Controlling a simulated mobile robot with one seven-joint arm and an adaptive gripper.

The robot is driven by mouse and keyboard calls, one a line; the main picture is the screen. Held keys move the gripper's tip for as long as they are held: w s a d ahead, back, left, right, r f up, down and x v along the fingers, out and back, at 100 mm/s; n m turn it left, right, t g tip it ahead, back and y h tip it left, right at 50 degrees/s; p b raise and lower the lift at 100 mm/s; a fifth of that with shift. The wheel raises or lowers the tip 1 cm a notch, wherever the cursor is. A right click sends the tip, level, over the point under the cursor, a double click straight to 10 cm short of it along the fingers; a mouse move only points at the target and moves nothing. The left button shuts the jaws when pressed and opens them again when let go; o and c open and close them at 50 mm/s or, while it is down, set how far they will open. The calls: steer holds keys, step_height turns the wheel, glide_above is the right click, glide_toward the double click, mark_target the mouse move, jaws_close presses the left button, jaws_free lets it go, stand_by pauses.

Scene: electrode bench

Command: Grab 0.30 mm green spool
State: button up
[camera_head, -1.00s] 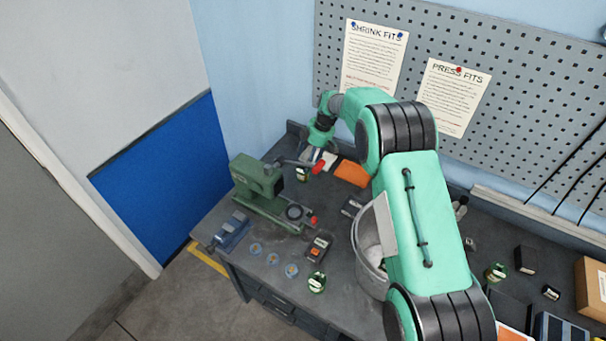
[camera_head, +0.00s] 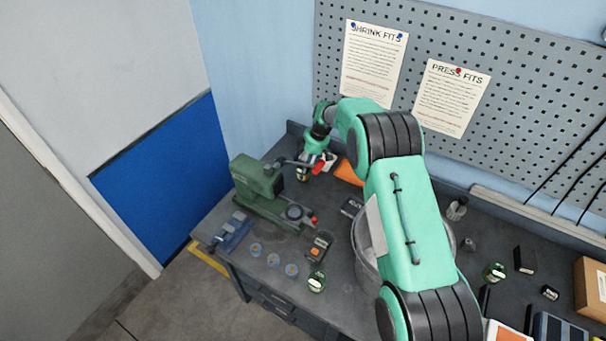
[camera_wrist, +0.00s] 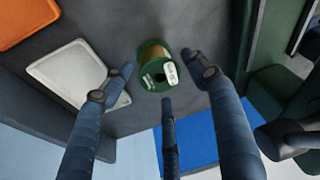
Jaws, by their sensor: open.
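A green spool (camera_wrist: 152,78) with a white label and a tan winding stands between the fingers of my gripper (camera_wrist: 157,76) in the wrist view. The label's size marking is too small to read. The fingers are spread around the spool, open and apart from it. In the head view my gripper (camera_head: 312,166) is low over the back left of the bench, beside the green machine. The spool (camera_head: 302,175) shows there only as a small dark shape below it. Other green-flanged spools stand at the front edge (camera_head: 317,282) and at the right (camera_head: 494,271).
A white tray (camera_wrist: 66,72) lies left of the fingers in the wrist view, with an orange item (camera_wrist: 24,20) beyond it. The green machine (camera_head: 262,190) stands close by.

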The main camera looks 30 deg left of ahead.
steer(key=shift+x, duration=1.15)
jaws_close()
steer(key=shift+r, duration=0.2)
steer(key=shift+r, duration=4.9)
